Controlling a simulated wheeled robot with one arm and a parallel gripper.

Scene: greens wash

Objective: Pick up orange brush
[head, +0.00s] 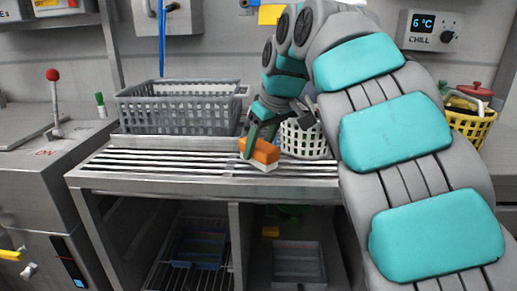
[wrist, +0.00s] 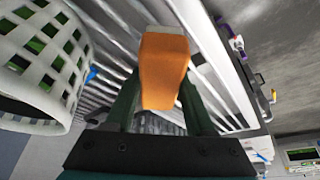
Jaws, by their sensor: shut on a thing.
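The orange brush (head: 262,151) has an orange body and a pale bristle side facing down. In the head view it is at my gripper's tips, low over the slatted steel rack (head: 180,155); I cannot tell if it touches the slats. My gripper (head: 258,140), with dark green fingers, comes down from above and is shut on the brush. In the wrist view the brush (wrist: 163,70) sits between the two fingers (wrist: 160,100), its pale end at the top. Part of the brush is hidden by the fingers in the head view.
A white round basket (head: 305,140) stands close right of my gripper and looms at left in the wrist view (wrist: 45,60). A grey crate (head: 180,108) stands behind left. A yellow basket (head: 470,128) is at right, partly behind my arm. The rack's front left is clear.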

